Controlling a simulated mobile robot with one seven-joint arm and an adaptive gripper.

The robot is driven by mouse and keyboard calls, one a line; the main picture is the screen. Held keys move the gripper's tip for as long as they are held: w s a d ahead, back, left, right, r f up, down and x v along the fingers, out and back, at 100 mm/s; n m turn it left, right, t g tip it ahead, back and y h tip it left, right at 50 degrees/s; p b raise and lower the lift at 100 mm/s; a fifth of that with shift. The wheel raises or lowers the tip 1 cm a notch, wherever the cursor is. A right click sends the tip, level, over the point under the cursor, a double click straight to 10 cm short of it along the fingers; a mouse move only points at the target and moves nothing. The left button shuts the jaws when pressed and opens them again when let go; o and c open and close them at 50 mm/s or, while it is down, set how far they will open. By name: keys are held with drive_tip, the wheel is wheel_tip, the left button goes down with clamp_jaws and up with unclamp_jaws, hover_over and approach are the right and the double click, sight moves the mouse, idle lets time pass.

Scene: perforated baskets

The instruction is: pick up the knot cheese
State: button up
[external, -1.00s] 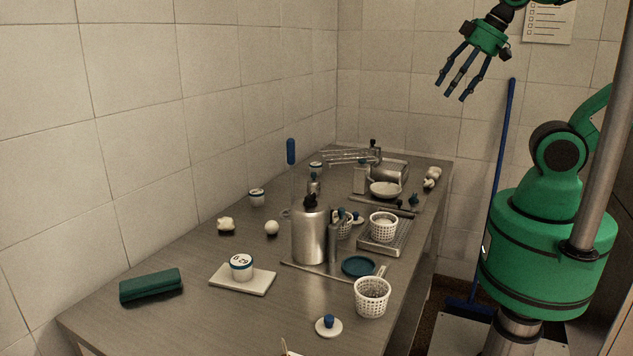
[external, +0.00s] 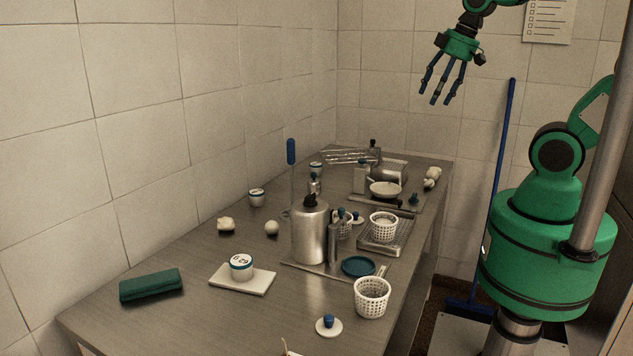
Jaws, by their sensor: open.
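Several small white cheese-like pieces lie on the steel table. A lumpy, knot-like piece (external: 226,224) is on the left side near the wall. A smoother round ball (external: 271,228) sits to its right. A pale lumpy cluster (external: 432,178) is at the far right end; I cannot tell if it is one piece or two. Which one is the knot cheese is not certain at this size. My gripper (external: 437,98) is open and empty, high above the far right end of the table, fingers pointing down, apart from everything.
The steel table (external: 190,325) holds a tall metal canister (external: 310,235), white perforated baskets (external: 372,298), (external: 383,226), a labelled tub (external: 241,268) on a white board, a green case (external: 151,285) and a blue disc (external: 358,266). A blue-handled broom (external: 506,160) leans by the back wall.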

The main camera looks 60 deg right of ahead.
drive_tip(key=d+f+n+g+y, duration=0.1)
drive_tip(key=d+f+n+g, duration=0.1)
drive_tip(key=d+f, duration=1)
drive_tip(key=w+d+f+n+g+y, duration=0.1)
drive_tip(key=d+f+n, duration=0.1)
drive_tip(key=d+f, duration=1)
drive_tip(key=d, duration=0.4)
drive_tip(key=shift+w+d+f+g+b, duration=0.2)
drive_tip(key=shift+w+d+g+b, duration=0.1)
drive_tip(key=shift+d+g, duration=0.1)
drive_tip(key=shift+a, duration=0.1)
drive_tip(key=b, duration=0.1)
hover_over(430, 180)
drive_tip(key=d, duration=0.2)
drive_tip(key=f, duration=0.7)
drive_tip(key=shift+a+f, duration=0.1)
drive_tip(key=shift+a, duration=0.15)
drive_tip(key=shift+a+f, duration=0.1)
drive_tip(key=shift+f, duration=0.55)
drive_tip(key=shift+b, duration=0.3)
